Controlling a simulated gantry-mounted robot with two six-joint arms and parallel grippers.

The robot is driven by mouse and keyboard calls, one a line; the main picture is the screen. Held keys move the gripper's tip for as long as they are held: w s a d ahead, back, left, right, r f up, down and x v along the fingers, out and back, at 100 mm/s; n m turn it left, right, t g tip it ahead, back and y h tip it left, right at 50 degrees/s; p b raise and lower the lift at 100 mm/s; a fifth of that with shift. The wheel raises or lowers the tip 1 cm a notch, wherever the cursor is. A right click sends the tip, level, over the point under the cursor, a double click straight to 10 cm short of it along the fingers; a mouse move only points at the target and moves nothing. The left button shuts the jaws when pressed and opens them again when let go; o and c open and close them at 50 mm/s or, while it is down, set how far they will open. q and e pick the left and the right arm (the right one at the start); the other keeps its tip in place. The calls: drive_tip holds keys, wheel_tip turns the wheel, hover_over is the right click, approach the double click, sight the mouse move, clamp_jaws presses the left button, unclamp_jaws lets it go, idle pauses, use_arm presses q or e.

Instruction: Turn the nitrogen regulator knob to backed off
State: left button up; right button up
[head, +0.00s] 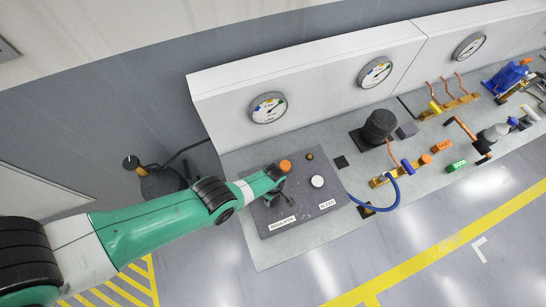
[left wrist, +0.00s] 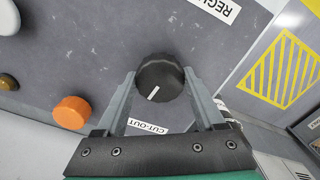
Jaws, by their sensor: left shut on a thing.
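The black, ribbed regulator knob (left wrist: 160,75) sits on a dark grey panel (head: 310,214). A short white pointer line on its face lies toward the lower side in the left wrist view, slightly slanted. My left gripper (left wrist: 159,82) has one finger on each side of the knob and is shut on it. In the head view, my left gripper (head: 278,190) is over the panel's left part and mostly hides the knob. A REGULATOR label (head: 282,221) is on the panel in front, and a CUT-OUT label (left wrist: 147,127) is on the other side. My right gripper is not in view.
An orange button (left wrist: 71,112) and a white round button (head: 317,181) are on the same panel, with a BLEED label (head: 327,204). A blue hose (head: 394,192) and brass manifold (head: 380,181) stand to the right. Gauges (head: 268,107) line the wall behind.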

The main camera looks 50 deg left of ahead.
use_arm(q)
drive_tip(key=shift+n, duration=0.9)
